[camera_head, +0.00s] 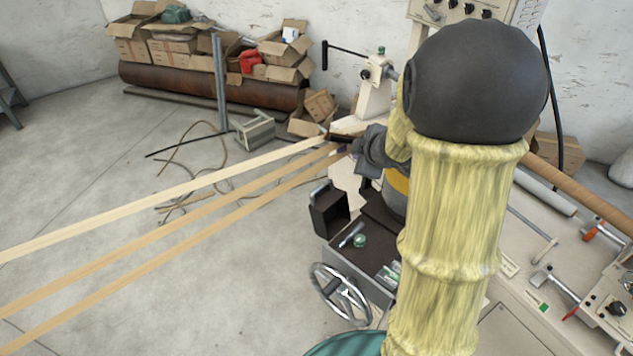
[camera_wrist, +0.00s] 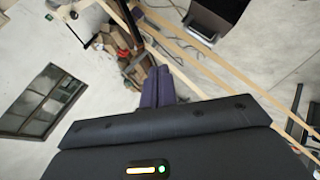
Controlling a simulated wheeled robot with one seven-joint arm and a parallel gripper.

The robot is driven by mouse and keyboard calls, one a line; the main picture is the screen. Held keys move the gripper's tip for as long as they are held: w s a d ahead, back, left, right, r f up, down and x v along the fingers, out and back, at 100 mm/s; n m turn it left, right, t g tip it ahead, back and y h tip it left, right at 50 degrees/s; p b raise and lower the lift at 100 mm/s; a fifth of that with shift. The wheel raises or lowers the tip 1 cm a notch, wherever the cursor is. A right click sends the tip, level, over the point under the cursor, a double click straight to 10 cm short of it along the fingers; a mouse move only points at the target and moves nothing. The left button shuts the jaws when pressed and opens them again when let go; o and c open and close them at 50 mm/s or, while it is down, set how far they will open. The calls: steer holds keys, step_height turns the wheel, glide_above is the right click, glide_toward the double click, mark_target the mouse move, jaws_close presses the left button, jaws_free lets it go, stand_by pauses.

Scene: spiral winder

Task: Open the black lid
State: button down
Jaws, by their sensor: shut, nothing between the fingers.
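A black box (camera_head: 328,209) stands beside the dark tool tray, in the middle of the head view. The same dark box seems to show at the top of the wrist view (camera_wrist: 216,14). I cannot tell its lid apart from its body with certainty, or how far the lid stands open. My gripper (camera_head: 343,149) is above and beyond the box in the head view, by the wooden strips. In the wrist view my gripper's two purple fingers (camera_wrist: 158,86) are together and empty, apart from the box. My arm hides part of the machine.
Long wooden strips (camera_head: 170,208) run from lower left toward my gripper. A dark tool tray (camera_head: 345,263) and a handwheel (camera_head: 340,293) are below the box. Cardboard boxes (camera_head: 285,75) stand at the back wall.

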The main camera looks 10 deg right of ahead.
steer(key=s+a+f+m+g+b, duration=0.1)
steer(key=s+a+f+m+g, duration=0.2)
steer(key=s+m, duration=0.3)
steer(key=s+a+f+m+g+b, duration=0.1)
steer(key=s+a+f+m+g, duration=0.2)
steer(key=s+m, duration=0.4)
steer(key=s+a+f, duration=0.1)
steer(key=s+a, duration=0.1)
steer(key=s, duration=0.5)
steer(key=shift+s+g+h, duration=0.2)
steer(key=shift+g+h, duration=0.1)
steer(key=shift+a, duration=0.1)
